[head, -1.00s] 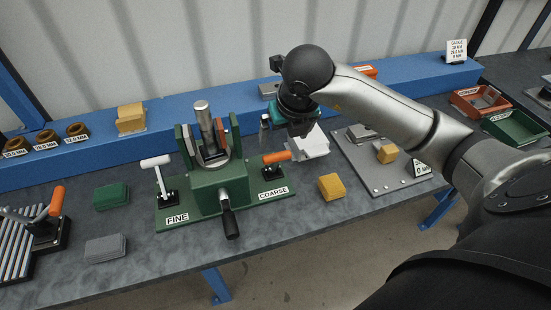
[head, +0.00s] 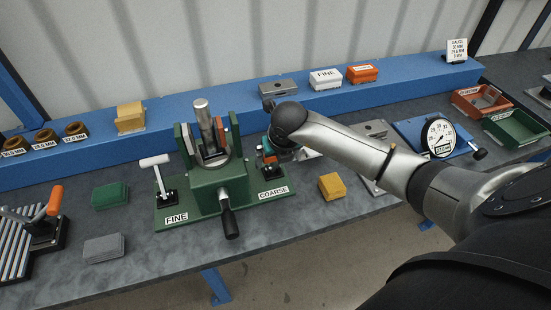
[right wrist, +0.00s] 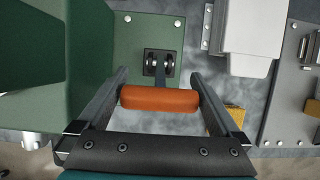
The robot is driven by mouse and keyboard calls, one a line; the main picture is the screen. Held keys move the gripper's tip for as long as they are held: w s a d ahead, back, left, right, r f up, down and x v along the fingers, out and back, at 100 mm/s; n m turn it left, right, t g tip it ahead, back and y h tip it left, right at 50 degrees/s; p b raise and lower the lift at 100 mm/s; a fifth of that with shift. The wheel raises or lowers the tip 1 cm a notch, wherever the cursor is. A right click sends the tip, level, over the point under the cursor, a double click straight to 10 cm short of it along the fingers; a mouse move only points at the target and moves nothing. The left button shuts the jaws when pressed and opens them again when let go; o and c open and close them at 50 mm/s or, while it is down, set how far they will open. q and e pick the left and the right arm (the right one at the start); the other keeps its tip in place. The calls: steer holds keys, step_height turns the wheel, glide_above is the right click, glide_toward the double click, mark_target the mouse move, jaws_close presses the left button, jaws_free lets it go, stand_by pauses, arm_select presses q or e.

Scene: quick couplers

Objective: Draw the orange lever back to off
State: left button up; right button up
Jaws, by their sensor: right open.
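The green fixture (head: 219,180) stands on the bench, with labels FINE at left and COARSE at right. The orange lever (right wrist: 160,98) is on the COARSE side; its handle lies crosswise between the fingers of my right gripper (right wrist: 159,76) in the right wrist view. In the head view my right gripper (head: 269,153) is at the lever and mostly covers it. The jaws are open, and I cannot tell whether a finger touches the handle. A white-handled lever (head: 157,165) stands upright on the FINE side. My left gripper is out of view.
The fixture's green wall (right wrist: 85,60) is close to the left finger. A yellow block (head: 331,186) lies to the right of the fixture. A dial gauge (head: 438,136) stands farther right. Another orange-handled lever (head: 55,201) is at far left.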

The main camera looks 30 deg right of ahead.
steer(key=shift+f, duration=0.1)
jaws_close()
stand_by(0.9)
